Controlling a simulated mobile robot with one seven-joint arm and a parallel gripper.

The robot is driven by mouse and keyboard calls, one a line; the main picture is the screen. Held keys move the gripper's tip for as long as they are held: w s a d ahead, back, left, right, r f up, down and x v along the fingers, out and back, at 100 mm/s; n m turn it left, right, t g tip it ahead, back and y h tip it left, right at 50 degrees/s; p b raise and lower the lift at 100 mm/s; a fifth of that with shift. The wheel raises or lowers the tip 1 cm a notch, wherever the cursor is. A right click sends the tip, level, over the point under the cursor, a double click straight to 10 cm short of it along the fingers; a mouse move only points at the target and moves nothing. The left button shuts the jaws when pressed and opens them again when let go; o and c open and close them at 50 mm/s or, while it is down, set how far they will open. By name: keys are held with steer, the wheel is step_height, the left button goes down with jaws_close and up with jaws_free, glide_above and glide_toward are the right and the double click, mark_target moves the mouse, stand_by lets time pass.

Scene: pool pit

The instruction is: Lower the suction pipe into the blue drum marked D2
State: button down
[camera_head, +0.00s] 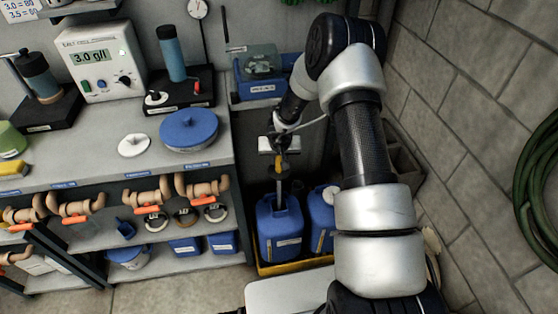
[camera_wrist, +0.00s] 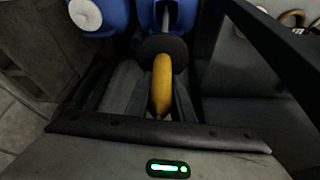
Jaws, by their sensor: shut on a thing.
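My gripper (camera_head: 280,153) is shut on the yellow grip of the suction pipe, above two blue drums on the floor. The yellow grip (camera_wrist: 161,85) lies between my fingers in the wrist view, with a black disc (camera_wrist: 163,47) beyond it. The grey pipe (camera_head: 279,188) hangs nearly upright and its lower end meets the top of the left blue drum (camera_head: 279,232). How deep it sits is hidden. The right blue drum (camera_head: 321,220) has a white cap, which also shows in the wrist view (camera_wrist: 85,14). The drum labels are too small to read.
The drums stand in a yellow tray (camera_head: 295,264). A shelf bench (camera_head: 110,168) with a blue lid (camera_head: 188,130) and orange-handled valves is close on the left. A block wall (camera_head: 470,130) with a green hose (camera_head: 540,190) is on the right.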

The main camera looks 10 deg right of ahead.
steer(key=b, duration=0.8)
glide_above(279, 195)
steer(key=w, duration=0.2)
steer(key=shift+d+f, duration=0.2)
steer(key=shift+f, duration=3.05)
steer(key=shift+f+b, duration=3.75)
steer(key=shift+f, duration=3.7)
steer(key=c, duration=1.5)
jaws_free()
steer(key=shift+o, duration=0.2)
steer(key=p+v, duration=0.6)
steer(key=v, duration=1.1)
steer(key=shift+p, duration=0.35)
